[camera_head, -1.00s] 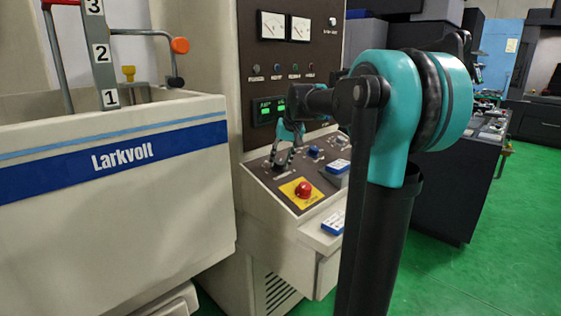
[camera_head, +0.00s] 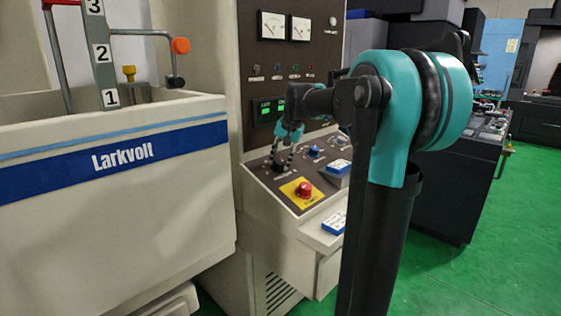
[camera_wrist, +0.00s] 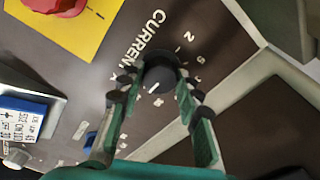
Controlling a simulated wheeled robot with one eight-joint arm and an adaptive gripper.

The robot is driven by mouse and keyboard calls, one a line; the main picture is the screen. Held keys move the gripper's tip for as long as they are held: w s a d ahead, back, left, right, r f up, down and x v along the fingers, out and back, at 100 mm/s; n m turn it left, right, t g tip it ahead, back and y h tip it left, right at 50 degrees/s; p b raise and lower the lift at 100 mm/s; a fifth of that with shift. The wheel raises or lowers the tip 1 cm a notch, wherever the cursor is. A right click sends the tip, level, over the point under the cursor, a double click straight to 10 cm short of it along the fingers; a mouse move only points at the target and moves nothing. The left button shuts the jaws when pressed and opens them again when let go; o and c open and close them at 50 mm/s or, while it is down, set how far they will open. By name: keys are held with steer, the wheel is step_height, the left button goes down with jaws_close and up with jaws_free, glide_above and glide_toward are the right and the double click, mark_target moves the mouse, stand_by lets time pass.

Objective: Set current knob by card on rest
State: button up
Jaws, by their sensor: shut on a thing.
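The black current knob (camera_wrist: 160,74) sits on the dark sloped panel beside the white lettering "CURREN…", with white numbers around it and a white pointer mark. My gripper (camera_wrist: 158,90) has its two fingers on either side of the knob and is shut on it. In the head view my gripper (camera_head: 282,157) reaches down to the panel's left part and largely hides the knob. In the head view, blue-and-white cards lie at the panel's right (camera_head: 338,167) and on the ledge below (camera_head: 334,223).
A red emergency button (camera_head: 304,189) on a yellow plate is close to my gripper; it also shows in the wrist view (camera_wrist: 55,5). A blue knob (camera_head: 314,151) is to the right. The Larkvolt tank (camera_head: 120,215) stands left. Green floor is open at right.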

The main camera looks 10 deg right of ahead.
steer(key=o, duration=1.2)
steer(key=shift+c, duration=0.2)
steer(key=v, duration=1.2)
steer(key=shift+d, duration=0.1)
steer(key=shift+s, duration=0.1)
